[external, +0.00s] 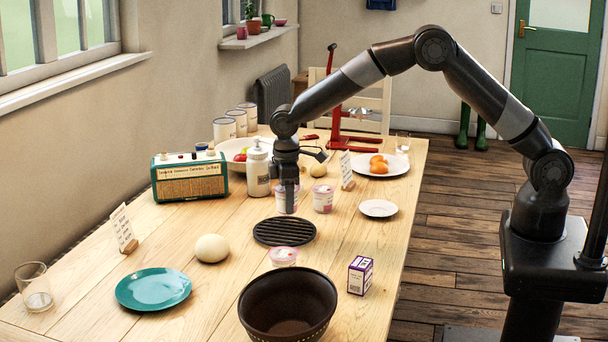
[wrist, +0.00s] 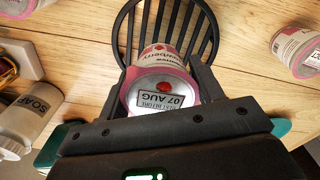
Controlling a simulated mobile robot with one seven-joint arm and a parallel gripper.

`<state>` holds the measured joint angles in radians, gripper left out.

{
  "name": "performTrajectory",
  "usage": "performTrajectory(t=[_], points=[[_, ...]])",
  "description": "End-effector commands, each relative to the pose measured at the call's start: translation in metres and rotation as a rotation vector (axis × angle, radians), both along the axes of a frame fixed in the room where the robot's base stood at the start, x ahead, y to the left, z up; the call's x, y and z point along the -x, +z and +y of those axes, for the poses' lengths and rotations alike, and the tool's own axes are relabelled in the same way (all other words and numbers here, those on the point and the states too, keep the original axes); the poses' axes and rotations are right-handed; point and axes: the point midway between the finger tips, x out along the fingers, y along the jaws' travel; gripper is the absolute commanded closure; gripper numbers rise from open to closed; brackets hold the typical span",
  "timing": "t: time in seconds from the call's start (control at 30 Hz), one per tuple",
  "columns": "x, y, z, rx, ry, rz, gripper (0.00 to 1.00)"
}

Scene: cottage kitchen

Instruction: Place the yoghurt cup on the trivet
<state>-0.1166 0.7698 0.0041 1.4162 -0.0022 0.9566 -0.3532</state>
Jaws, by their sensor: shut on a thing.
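A white and pink yoghurt cup (external: 281,199) is between the fingers of my gripper (external: 288,200) in the external view. In the wrist view the cup (wrist: 160,85) shows a strawberry label and a date on its lid, with a finger on each side. My gripper is shut on it. The black slatted round trivet (external: 284,232) lies on the table just in front of the cup in the external view. In the wrist view the trivet (wrist: 203,25) shows behind the cup, partly hidden by it. No cup stands on the trivet's visible part.
Another yoghurt cup (external: 323,198) stands to the right, and one more (external: 283,257) is near the trivet's front edge. A soap bottle (external: 257,172) is close left of my gripper. A dark bowl (external: 288,305), purple box (external: 360,276) and small white plate (external: 378,208) are nearby.

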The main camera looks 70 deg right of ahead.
Motion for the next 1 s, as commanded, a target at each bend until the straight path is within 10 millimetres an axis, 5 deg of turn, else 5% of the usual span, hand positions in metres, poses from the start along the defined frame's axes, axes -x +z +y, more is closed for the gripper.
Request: performTrajectory(t=[0.5, 0.83, 0.87, 1.0], points=[[-0.005, -0.047, 0.011, 0.0, -0.002, 0.0, 0.66], [-0.005, -0.05, 0.011, 0.0, -0.002, 0.0, 0.66], [-0.005, -0.05, 0.01, 0.0, -0.001, 0.0, 0.39], [-0.005, -0.05, 0.01, 0.0, -0.002, 0.0, 0.27]])
